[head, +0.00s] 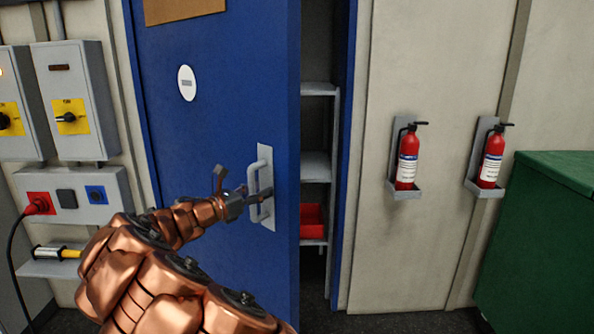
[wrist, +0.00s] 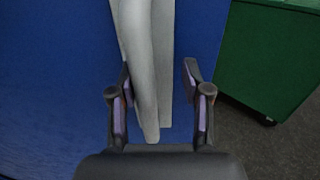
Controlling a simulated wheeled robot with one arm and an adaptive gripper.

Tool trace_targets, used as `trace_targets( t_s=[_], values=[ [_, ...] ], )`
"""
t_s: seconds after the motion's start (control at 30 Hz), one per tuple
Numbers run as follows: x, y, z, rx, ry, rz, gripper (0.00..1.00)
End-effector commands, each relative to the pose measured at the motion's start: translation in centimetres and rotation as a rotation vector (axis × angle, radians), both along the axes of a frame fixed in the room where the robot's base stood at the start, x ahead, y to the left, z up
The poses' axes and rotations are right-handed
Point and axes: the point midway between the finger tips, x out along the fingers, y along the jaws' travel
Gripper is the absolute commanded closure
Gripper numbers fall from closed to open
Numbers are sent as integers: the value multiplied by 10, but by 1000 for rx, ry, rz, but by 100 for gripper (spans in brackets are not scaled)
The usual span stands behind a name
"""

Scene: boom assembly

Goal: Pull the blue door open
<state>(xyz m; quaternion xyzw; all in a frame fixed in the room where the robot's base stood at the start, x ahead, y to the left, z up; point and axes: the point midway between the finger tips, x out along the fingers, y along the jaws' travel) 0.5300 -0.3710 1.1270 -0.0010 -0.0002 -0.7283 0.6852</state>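The blue door (head: 215,90) stands partly open, with a gap along its right edge. Its grey handle (head: 254,178) is a vertical bar on a light plate. My gripper (head: 243,197) is at the handle's lower part. In the wrist view, the handle bar (wrist: 141,60) runs between the two fingers of my gripper (wrist: 158,85). The fingers are apart; the bar lies close to the left finger, and space shows before the right one. Whether the left finger touches the bar is unclear. The blue door (wrist: 60,90) fills the left of the wrist view.
Shelves (head: 316,165) with a red bin (head: 312,218) show through the gap. Two fire extinguishers (head: 407,160) hang on the wall to the right. A green container (head: 545,240) stands at far right. Electrical boxes (head: 75,90) are on the left wall.

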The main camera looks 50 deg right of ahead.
Motion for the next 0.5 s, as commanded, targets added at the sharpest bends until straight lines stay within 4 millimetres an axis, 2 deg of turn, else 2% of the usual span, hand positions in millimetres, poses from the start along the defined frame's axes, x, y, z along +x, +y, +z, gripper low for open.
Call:
trace_targets(
  t_s=[0.5],
  values=[
    [8, 28, 1, 1, 0, 3, 55]
  ],
)
